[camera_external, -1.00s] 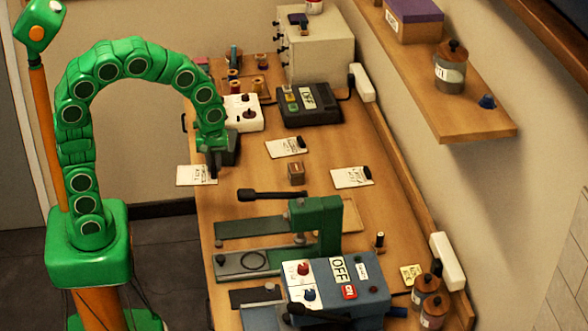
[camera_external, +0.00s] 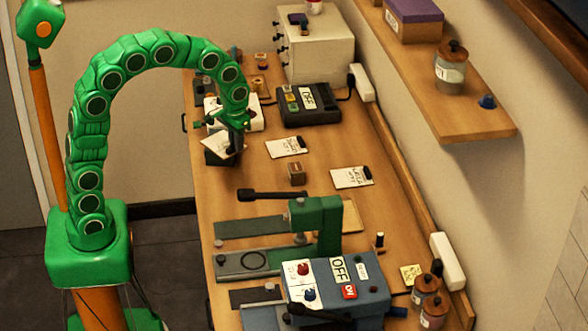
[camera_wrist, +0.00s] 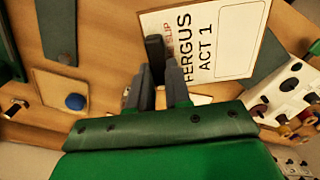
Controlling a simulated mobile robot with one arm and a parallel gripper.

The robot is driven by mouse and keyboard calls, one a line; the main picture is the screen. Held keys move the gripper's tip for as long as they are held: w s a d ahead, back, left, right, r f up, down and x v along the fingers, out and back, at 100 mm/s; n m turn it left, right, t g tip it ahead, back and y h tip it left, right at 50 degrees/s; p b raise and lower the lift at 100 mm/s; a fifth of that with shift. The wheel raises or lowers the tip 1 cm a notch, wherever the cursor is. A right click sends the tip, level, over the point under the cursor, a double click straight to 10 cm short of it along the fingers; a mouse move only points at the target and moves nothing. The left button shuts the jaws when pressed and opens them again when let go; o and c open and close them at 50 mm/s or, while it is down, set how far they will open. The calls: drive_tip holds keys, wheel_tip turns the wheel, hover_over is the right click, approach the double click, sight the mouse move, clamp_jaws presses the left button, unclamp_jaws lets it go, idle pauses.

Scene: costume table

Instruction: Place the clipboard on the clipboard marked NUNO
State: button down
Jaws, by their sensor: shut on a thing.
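My gripper (camera_external: 236,143) is shut on a white clipboard (camera_external: 219,145), holding it tilted above the left part of the table. In the wrist view, the gripper (camera_wrist: 160,88) has a dark upright piece between its fingers. A white sheet reading FERGUS ACT 1 (camera_wrist: 232,42) lies beyond the fingers and looks like the held clipboard. Two more clipboards with black clips lie flat on the table: one in the middle (camera_external: 284,147) and one farther right (camera_external: 349,178). Their lettering is too small to read, so I cannot tell which is marked NUNO.
A small brown block (camera_external: 296,174) sits between the two lying clipboards. A green press (camera_external: 318,226) and blue control box (camera_external: 350,284) fill the front.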

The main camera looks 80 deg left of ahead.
drive_tip(key=w+a+m, duration=0.3)
drive_tip(key=a+m, duration=0.3)
drive_tip(key=a, duration=0.1)
hover_over(283, 156)
drive_tip(key=f, duration=0.9)
drive_tip(key=shift+s+d+f, duration=0.2)
drive_tip(key=shift+s+d, duration=0.05)
drive_tip(key=shift+d, duration=0.05)
drive_tip(key=shift+w+a+f, duration=0.15)
drive_tip(key=shift+w+f, duration=0.1)
drive_tip(key=shift+f, duration=1.65)
drive_tip(key=shift+f, duration=0.1)
drive_tip(key=c, duration=1.1)
unclamp_jaws()
drive_tip(key=shift+o, duration=0.2)
